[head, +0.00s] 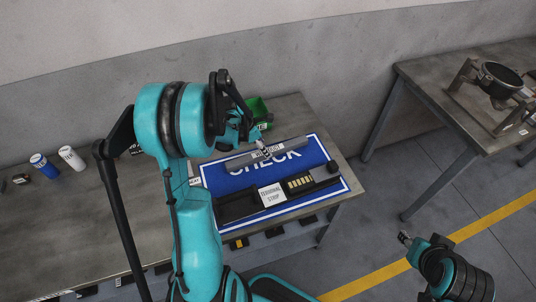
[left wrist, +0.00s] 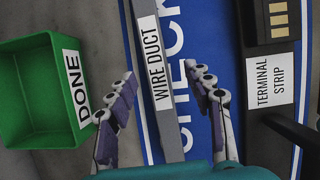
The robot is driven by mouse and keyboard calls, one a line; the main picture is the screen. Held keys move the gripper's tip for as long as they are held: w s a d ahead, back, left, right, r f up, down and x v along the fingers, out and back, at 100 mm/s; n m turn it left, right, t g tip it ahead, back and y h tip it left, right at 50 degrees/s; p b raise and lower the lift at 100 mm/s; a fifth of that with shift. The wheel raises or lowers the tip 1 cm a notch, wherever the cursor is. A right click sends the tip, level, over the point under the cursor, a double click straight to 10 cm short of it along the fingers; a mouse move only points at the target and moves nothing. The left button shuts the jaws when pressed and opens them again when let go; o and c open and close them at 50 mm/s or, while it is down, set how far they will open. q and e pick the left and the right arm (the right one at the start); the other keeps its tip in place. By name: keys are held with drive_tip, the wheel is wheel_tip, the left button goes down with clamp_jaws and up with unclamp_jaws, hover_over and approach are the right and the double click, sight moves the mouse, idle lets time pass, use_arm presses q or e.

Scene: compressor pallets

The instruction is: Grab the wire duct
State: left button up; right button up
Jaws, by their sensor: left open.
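The wire duct (head: 294,145) is a long grey bar with a white label, lying across the blue CHECK mat (head: 322,152). In the left wrist view the duct (left wrist: 168,118) runs lengthwise between the two spread fingers of my left gripper (left wrist: 166,85). The fingers are open, with a gap to the duct on each side. In the head view my left gripper (head: 264,150) is over the duct's middle; its arm hides part of the mat. My right gripper (head: 404,238) is off to the right above the floor, too small to tell its jaw state.
A terminal strip (head: 299,184) in a dark holder with a white label lies on the mat beside the duct. A green DONE bin (head: 259,109) stands behind; it also shows in the left wrist view (left wrist: 38,95). Blue (head: 44,166) and white (head: 72,158) cylinders stand at left.

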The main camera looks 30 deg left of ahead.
use_arm(q)
drive_tip(key=x, duration=0.1)
drive_tip(key=b+x, duration=0.1)
drive_tip(key=x, duration=0.2)
drive_tip(key=shift+w+a+f+b, duration=0.25)
drive_tip(key=shift+f+b, duration=0.05)
drive_tip(key=shift+b, duration=0.1)
drive_tip(key=shift+r, duration=0.15)
clamp_jaws()
drive_tip(key=shift+r, duration=0.1)
